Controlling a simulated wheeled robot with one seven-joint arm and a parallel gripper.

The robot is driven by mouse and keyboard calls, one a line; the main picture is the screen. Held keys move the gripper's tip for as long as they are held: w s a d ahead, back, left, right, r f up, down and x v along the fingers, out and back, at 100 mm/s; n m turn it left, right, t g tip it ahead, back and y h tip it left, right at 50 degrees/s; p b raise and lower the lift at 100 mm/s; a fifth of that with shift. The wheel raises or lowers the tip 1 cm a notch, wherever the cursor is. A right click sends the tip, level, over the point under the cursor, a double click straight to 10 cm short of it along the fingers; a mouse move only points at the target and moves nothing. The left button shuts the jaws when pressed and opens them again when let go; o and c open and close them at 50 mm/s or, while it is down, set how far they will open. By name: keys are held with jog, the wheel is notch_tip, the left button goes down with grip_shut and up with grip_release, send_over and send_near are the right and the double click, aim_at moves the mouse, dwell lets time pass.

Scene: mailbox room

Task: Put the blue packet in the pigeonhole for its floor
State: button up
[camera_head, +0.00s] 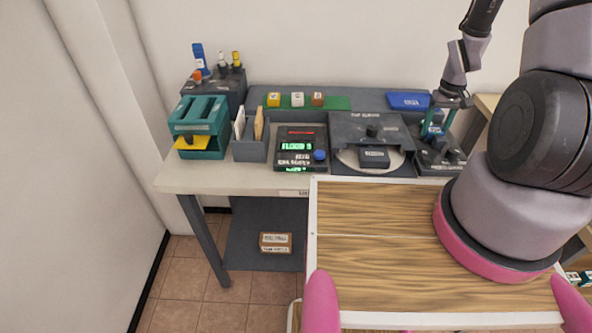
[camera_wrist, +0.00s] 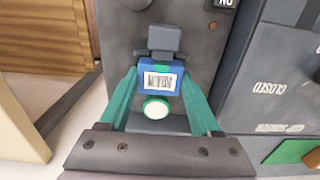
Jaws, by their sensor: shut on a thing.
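A flat blue packet (camera_head: 408,100) with white print lies at the back right of the bench. My gripper (camera_head: 437,125) is to the right of it and apart from it, low over a dark stand (camera_head: 440,158). Its teal fingers are shut on a blue tool with a white label, which also shows between them in the wrist view (camera_wrist: 160,79). A white round end with a green ring shows on the tool. I cannot tell whether the tool touches the stand. A teal slotted unit (camera_head: 200,120) stands at the bench's left; its floor markings are not readable.
A small display box (camera_head: 297,150) shows green text with "FLOOR"; its number is unclear. A dark unit with a round plate (camera_head: 370,135) stands beside it. Yellow, white and brown blocks (camera_head: 297,100) sit on a green strip. A dark holder (camera_head: 215,85) stands back left.

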jog(key=shift+r, duration=2.1)
